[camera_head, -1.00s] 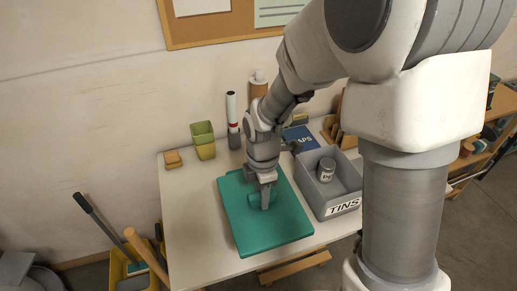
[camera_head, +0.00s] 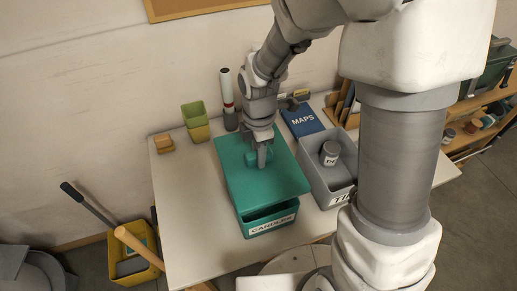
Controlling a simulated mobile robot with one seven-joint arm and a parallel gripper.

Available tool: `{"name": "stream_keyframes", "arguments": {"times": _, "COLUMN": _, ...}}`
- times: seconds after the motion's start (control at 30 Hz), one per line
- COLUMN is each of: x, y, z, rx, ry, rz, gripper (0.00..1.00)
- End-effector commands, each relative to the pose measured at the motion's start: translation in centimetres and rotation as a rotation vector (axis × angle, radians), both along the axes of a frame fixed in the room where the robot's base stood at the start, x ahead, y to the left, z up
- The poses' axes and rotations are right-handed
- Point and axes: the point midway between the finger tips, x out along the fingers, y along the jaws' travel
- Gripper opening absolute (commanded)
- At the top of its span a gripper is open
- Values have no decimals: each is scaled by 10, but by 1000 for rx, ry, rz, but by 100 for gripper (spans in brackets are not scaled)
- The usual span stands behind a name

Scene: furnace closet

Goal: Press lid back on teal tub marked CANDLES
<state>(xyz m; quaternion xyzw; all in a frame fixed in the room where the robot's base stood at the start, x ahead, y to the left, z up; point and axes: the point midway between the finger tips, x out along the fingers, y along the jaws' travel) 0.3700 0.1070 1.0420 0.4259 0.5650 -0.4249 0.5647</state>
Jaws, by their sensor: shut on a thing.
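The teal lid (camera_head: 280,187) is a flat slab with a raised round handle (camera_head: 250,158) near its middle. My gripper (camera_head: 262,163) points down and is shut on that handle. The teal tub (camera_head: 243,233) stands on the table under the lid, with a white CANDLES label (camera_head: 272,225) on its front. A dark strip of the tub's inside (camera_head: 270,211) shows between the lid's front edge and the tub's front wall, so the front is uncovered. The tub's back and sides are hidden under the lid; I cannot tell whether the lid touches them.
A grey bin (camera_head: 318,179) holding a tin (camera_head: 329,153) stands close on the right. A blue MAPS box (camera_head: 302,120) is behind it. The table's left side is clear.

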Motion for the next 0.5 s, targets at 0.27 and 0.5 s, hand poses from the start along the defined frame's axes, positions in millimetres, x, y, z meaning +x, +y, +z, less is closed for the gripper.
{"name": "stream_keyframes", "arguments": {"times": 0.27, "x": 0, "y": 0, "z": 0, "rx": 0, "ry": 0, "rz": 0, "gripper": 0}}
{"name": "stream_keyframes", "arguments": {"times": 0.5, "x": 0, "y": 0, "z": -7, "rx": 0, "ry": 1, "rz": 0, "gripper": 0}}
